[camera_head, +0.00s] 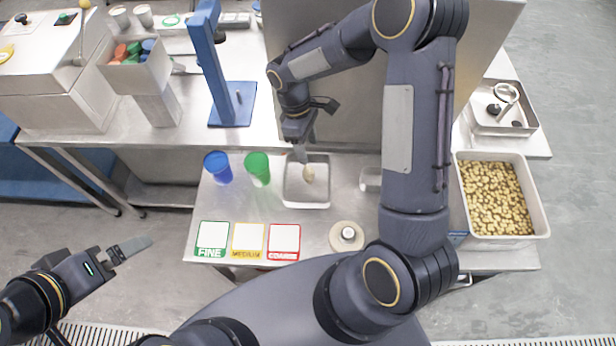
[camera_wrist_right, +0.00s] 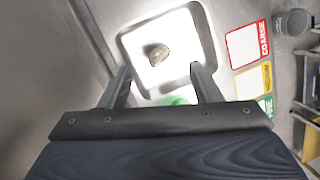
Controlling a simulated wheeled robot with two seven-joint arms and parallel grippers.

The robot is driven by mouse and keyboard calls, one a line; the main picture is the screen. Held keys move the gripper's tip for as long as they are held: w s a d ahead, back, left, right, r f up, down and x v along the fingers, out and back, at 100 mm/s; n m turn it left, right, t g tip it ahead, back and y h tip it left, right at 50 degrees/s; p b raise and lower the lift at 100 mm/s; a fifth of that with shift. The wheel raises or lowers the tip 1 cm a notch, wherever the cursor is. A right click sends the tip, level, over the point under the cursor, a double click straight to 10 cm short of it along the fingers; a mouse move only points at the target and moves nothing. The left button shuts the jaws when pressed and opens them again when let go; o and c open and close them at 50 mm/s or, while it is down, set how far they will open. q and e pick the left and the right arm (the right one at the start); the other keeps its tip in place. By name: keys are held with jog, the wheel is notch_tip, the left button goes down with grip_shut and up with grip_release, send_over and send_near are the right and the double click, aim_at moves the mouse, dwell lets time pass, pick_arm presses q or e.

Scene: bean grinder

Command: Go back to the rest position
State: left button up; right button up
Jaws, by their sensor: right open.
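My right gripper (camera_head: 301,156) is over the small metal tray (camera_head: 307,204) on the centre table in the head view. Its two fingers are apart in the right wrist view (camera_wrist_right: 160,72), with nothing between them. A small tan lump (camera_wrist_right: 157,53) lies in the tray, beyond the fingertips; in the head view the lump (camera_head: 309,174) is just below the gripper. My left gripper (camera_head: 135,246) is at the left, over the floor and clear of the table. Its fingers look like one grey block, so I cannot tell their opening.
A blue cup (camera_head: 218,168) and a green cup (camera_head: 257,168) stand left of the tray. Label cards (camera_head: 248,240) and a round pale item (camera_head: 346,236) are along the front. A bin of tan pieces (camera_head: 496,197) is at right. A tall metal box (camera_head: 350,90) stands behind.

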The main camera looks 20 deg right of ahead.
pick_arm(q)
jog(key=shift+r+p, duration=0.35)
jog(key=shift+r, duration=0.45)
pick_arm(e)
jog(key=shift+v, duration=1.15)
jog(key=shift+r, duration=0.1)
jog(key=s+d+r+m+t+y+b, duration=0.2)
jog(key=s+d+r+m+t+y, duration=0.15)
jog(key=s+r+m, duration=0.45)
pick_arm(q)
jog(key=shift+f+b, duration=0.95)
jog(key=shift+f, duration=1)
pick_arm(e)
jog(key=s+a+r+m+t, duration=0.1)
jog(key=s+r+t, duration=0.1)
jog(key=s, duration=0.4)
jog(key=s+a+r+m+t+y, duration=0.1)
jog(key=s+r+m+t, duration=0.1)
jog(key=s, duration=0.4)
jog(key=shift+a+r+t, duration=0.35)
jog(key=shift+r+t, duration=0.2)
jog(key=shift+r, duration=0.2)
jog(key=shift+s, duration=0.15)
